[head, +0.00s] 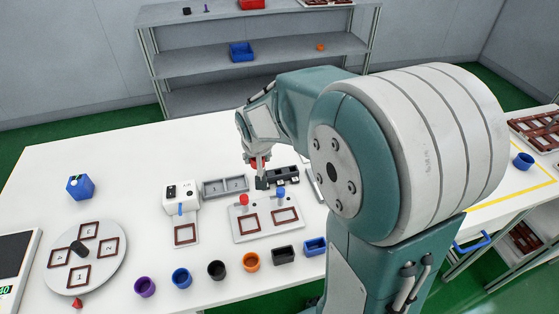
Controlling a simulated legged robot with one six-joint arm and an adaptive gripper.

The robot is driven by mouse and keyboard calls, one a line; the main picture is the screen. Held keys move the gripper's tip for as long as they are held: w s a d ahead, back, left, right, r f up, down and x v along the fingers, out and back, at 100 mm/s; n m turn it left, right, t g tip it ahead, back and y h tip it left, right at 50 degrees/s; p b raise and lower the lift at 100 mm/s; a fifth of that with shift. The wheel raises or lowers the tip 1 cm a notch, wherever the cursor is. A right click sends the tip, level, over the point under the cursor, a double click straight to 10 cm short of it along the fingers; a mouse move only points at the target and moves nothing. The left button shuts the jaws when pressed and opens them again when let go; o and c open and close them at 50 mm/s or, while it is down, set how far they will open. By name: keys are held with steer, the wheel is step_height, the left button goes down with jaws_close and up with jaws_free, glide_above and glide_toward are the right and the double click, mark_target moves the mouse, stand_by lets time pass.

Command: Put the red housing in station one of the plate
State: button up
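My gripper (261,181) points down above the back of a white two-station plate (240,233). The plate has two brown square frames and a red and a blue knob at its back edge. Which station is one cannot be read. A small red patch (254,163) shows at my gripper, above the dark fingertip; I cannot tell whether it is a held housing or part of the gripper. The finger gap is too small to see. No red housing shows in the front row of purple, blue, black and orange cups. A round plate (119,262) with several brown square frames lies at left.
A white device (182,193) and a grey two-bay tray (225,187) stand left of my gripper. A black box (283,255) and a blue box (315,246) continue the front row. A blue block (80,187) stands at left. The table's back left is clear.

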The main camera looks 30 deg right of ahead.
steer(key=w+d+f, duration=0.1)
steer(key=d, duration=0.1)
steer(key=w+d+f, duration=0.1)
steer(key=d, duration=0.1)
steer(key=w+d+f, duration=0.1)
steer(key=w+d, duration=0.1)
steer(key=shift+d+f, duration=0.15)
steer(key=shift+f, duration=0.15)
glide_above(280, 165)
steer(key=s, duration=0.2)
steer(key=f, duration=0.4)
steer(key=shift+w+a+f, duration=0.25)
steer(key=shift+a+f, duration=0.05)
steer(key=shift+a, duration=0.05)
steer(key=shift+w+d+f, duration=0.1)
steer(key=shift+f, duration=0.15)
steer(key=shift+w+d+f, duration=0.1)
steer(key=shift+d+f, duration=0.05)
steer(key=shift+f, duration=1.5)
steer(key=shift+f, duration=0.1)
steer(key=o, duration=0.8)
